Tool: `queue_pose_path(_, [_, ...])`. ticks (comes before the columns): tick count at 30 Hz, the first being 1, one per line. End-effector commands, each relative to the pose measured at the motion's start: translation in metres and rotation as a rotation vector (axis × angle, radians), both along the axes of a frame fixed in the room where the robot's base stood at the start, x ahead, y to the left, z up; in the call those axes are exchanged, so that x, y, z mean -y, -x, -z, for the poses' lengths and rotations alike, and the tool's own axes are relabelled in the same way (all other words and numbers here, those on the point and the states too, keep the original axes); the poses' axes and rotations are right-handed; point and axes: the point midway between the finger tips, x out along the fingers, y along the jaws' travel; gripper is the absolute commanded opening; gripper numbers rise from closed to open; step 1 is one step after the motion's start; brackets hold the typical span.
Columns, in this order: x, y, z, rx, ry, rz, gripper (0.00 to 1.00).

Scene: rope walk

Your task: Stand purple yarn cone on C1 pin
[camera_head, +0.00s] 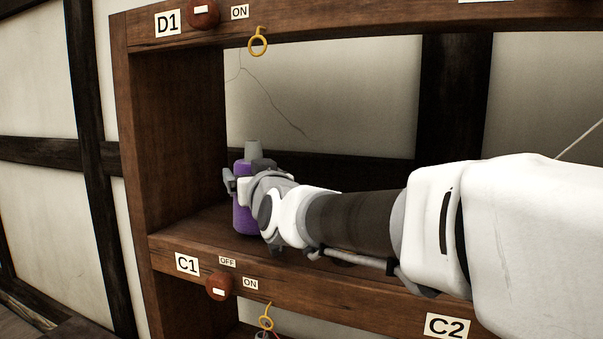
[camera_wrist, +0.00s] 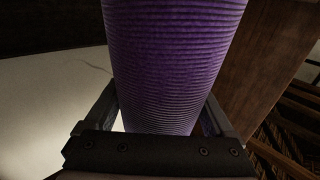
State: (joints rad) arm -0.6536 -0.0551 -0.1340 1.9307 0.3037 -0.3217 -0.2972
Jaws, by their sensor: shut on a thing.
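The purple yarn cone (camera_head: 242,221) stands roughly upright in the C1 bay, with its grey top (camera_head: 252,150) showing above the yarn. My gripper (camera_head: 243,183) is shut on the cone around its upper middle. The wrist view shows the purple yarn (camera_wrist: 175,60) filling the space between my two fingers (camera_wrist: 160,125). The C1 label (camera_head: 187,263) is on the shelf's front edge, just below and left of the cone. The C1 pin is not visible, and I cannot tell whether the cone sits over it or touches the shelf.
The wooden shelf (camera_head: 330,283) runs right to the C2 label (camera_head: 447,325). A side post (camera_head: 175,130) stands close left of the cone. A yellow ring (camera_head: 258,42) hangs from the upper beam above. A red-brown knob (camera_head: 220,286) is on the front edge below. The bay behind my arm looks empty.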

Motion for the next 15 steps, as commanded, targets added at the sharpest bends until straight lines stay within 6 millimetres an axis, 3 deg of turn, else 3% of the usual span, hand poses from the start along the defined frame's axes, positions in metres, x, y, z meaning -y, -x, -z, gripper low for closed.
queue_pose_path(15, [0.0,0.0,0.0061,0.001,0.0,0.0,0.21])
